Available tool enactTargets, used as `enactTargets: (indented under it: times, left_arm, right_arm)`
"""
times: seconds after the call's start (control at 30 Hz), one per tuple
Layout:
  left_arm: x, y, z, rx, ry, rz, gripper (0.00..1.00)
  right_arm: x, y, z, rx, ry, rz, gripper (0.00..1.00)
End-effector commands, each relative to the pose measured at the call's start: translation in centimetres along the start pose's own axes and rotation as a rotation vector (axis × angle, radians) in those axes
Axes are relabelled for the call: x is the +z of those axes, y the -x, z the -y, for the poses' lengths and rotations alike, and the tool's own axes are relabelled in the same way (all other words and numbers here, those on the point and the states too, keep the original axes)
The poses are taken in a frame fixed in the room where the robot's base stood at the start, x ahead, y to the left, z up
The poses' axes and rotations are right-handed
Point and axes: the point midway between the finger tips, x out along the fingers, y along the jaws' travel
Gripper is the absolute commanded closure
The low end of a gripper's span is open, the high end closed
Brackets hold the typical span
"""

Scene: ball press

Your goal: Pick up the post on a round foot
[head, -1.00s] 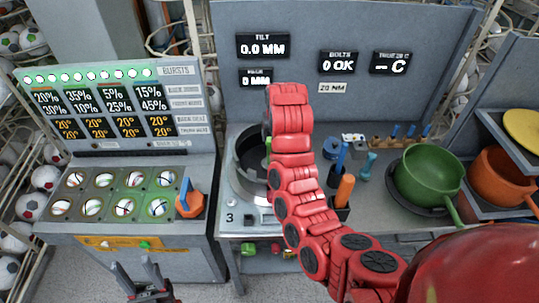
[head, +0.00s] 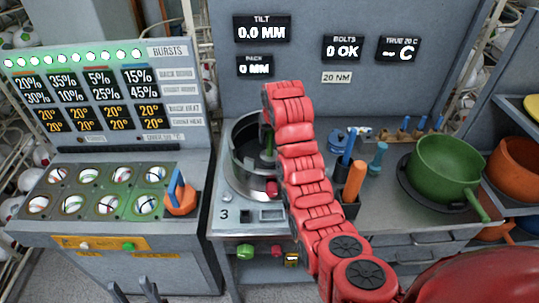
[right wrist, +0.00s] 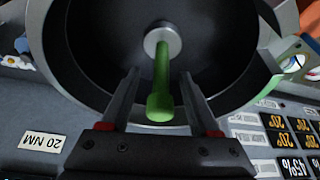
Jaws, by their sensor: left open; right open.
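A green post (right wrist: 161,80) rises from a round grey foot (right wrist: 163,42) inside a dark round metal drum (right wrist: 215,75) in the right wrist view. In the head view a little of the green post (head: 268,148) shows inside the drum (head: 240,178), beside my red right arm. My right gripper (right wrist: 160,77) is open, one finger on each side of the post, with gaps to it. I cannot tell its exact height along the post. In the head view my arm hides this gripper. My left gripper (head: 134,290) is open and empty at the bottom left edge.
A green pan (head: 445,165), an orange-handled tool (head: 353,182) and a teal post-like piece (head: 378,158) stand right of my arm. A panel with balls in round holes (head: 95,195) is at left. An orange piece with a blue handle (head: 181,198) sits on its right edge.

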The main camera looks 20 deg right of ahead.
Motion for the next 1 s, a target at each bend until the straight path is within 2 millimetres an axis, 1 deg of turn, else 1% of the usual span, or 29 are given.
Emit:
enactTargets:
  times: [0.07, 0.17, 0.3, 0.4, 0.5, 0.6, 0.8, 0.97, 1.0]
  left_arm:
    - [0.0, -0.2, 0.0, 0.000, 0.000, 0.000, 0.50]
    - [-0.2, -1.2, 0.1, 0.000, 0.000, 0.000, 0.50]
    - [-0.5, -3.1, 0.1, 0.000, 0.000, 0.001, 0.50]
    - [-0.6, -3.4, 0.2, 0.000, 0.000, 0.000, 0.50]
    - [-0.6, -3.6, 0.2, 0.000, 0.000, 0.000, 0.50]
    - [-0.6, -3.6, 0.2, 0.000, 0.000, 0.001, 0.50]
    - [-0.6, -3.6, 0.2, 0.000, 0.000, 0.001, 0.50]
    - [-0.6, -3.6, 0.2, 0.000, 0.000, 0.001, 0.50]
    - [-0.6, -3.6, 0.2, 0.000, 0.000, 0.001, 0.50]
  right_arm:
    - [-0.1, -0.3, 0.0, 0.000, 0.000, 0.000, 0.38]
    - [-0.1, -0.9, 0.1, 0.000, 0.000, 0.004, 0.38]
    - [-0.1, -2.8, 0.2, 0.001, 0.000, 0.006, 0.38]
    - [-0.2, -4.1, 0.2, 0.001, 0.000, 0.002, 0.38]
    - [-0.1, -5.0, 0.2, 0.001, 0.000, 0.000, 0.38]
    - [-0.1, -5.5, 0.2, 0.001, 0.000, -0.001, 0.38]
    - [-0.1, -5.5, 0.2, 0.001, 0.000, -0.002, 0.38]
    - [-0.1, -5.5, 0.2, 0.001, 0.000, -0.002, 0.67]
    - [-0.1, -5.5, 0.2, 0.001, 0.000, -0.002, 0.74]
